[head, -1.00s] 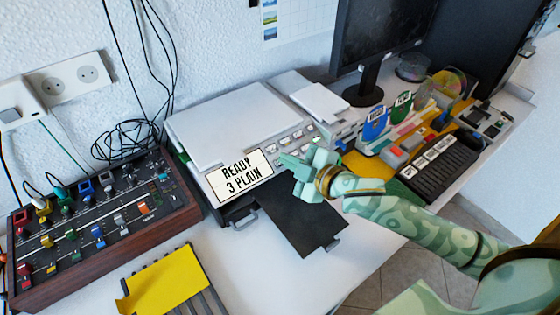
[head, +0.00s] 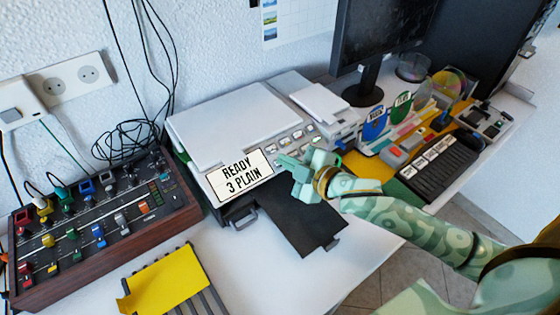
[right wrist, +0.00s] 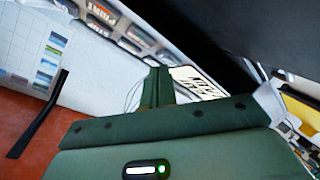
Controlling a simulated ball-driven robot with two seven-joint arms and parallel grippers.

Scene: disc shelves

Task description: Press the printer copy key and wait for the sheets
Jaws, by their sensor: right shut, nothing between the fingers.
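The white printer (head: 232,122) stands on the desk against the wall, with a display sign (head: 240,175) on its front reading "READY 3 PLAIN". A row of keys (head: 297,142) runs along its front panel to the right of the sign. My right gripper (head: 284,162) is shut and empty, its fingertips close in front of the panel beside the sign; I cannot tell whether they touch a key. The right wrist view shows the shut fingers (right wrist: 158,88) near the keys (right wrist: 135,38) and the sign (right wrist: 198,83). The dark output tray (head: 300,220) shows no sheets. My left gripper is not in view.
A mixer with coloured knobs (head: 100,235) stands at the left. A yellow sheet on a rack (head: 168,280) lies at the front. A monitor (head: 375,40), coloured tags (head: 375,124) and a black keypad block (head: 438,170) are at the right. Bare desk shows around the tray.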

